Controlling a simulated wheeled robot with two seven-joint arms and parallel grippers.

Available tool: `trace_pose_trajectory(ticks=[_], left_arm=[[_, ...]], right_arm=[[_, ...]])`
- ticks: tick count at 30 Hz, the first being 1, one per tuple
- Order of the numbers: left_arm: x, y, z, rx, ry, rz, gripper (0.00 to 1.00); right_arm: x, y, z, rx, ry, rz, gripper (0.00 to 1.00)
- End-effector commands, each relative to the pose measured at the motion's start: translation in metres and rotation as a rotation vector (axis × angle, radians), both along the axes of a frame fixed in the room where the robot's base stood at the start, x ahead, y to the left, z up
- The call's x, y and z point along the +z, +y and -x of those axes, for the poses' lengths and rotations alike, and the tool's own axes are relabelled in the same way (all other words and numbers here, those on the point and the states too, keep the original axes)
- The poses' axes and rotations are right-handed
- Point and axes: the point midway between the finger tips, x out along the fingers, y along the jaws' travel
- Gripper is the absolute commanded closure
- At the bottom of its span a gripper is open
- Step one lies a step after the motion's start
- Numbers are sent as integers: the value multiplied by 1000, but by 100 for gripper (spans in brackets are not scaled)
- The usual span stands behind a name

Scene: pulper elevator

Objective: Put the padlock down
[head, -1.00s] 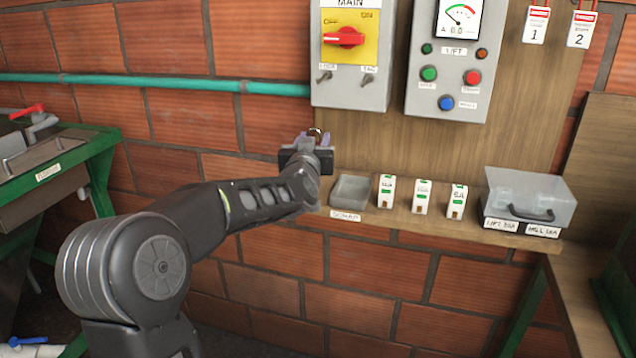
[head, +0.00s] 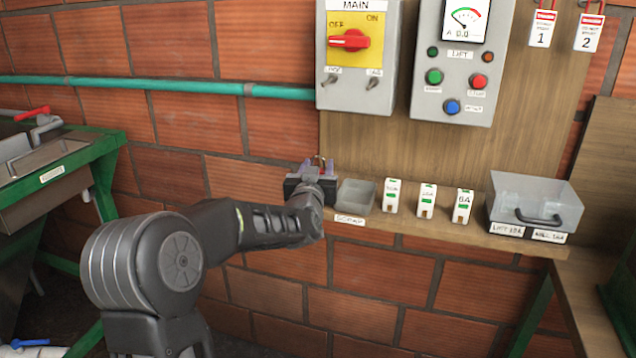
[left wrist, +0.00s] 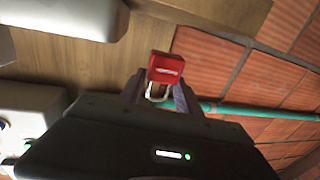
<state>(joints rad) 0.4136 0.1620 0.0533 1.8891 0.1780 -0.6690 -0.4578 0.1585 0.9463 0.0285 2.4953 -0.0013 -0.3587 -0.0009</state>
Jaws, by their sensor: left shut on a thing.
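A red padlock (left wrist: 166,68) with a pale shackle shows in the left wrist view, held between the fingertips of my left gripper (left wrist: 160,92). The fingers close around the shackle side and the red body sticks out beyond them. In the head view my left gripper (head: 321,165) is at the left end of the wooden shelf, just left of the scrap tray. There the padlock is mostly hidden by the gripper, with only a small reddish bit showing. I cannot tell whether the padlock touches the shelf. My right gripper is not in view.
The shelf (head: 400,222) holds a grey scrap tray (head: 356,196), several white fuse blocks (head: 427,201) and a clear-lidded box (head: 535,200). Above are the main switch box (head: 357,85) and the lift panel (head: 455,90). Two tags hang at upper right.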

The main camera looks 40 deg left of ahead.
Motion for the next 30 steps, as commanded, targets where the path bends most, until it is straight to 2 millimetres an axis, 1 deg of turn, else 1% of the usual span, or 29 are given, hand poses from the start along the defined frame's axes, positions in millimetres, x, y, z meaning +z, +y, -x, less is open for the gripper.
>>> trace_pose_trajectory(ticks=[5, 8, 12, 15, 23, 27, 28, 30], left_arm=[[0, 0, 0, 0, -1, 0, 100], [-9, 0, 0, -1, 2, -1, 100], [-29, 0, 0, -1, 2, 0, 100], [-36, 0, 0, 0, -1, 0, 100], [-37, 0, 0, -1, -2, -1, 100], [-41, 0, 0, -1, -2, -1, 100], [-39, 0, 0, -1, -1, -1, 58], [-39, 0, 0, -1, 0, 0, 52]], right_arm=[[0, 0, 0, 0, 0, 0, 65], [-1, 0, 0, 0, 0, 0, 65], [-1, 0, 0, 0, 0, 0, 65], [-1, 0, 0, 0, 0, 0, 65], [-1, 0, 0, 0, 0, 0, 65], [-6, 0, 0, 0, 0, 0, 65], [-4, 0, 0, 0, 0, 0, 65], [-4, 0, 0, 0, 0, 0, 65]])
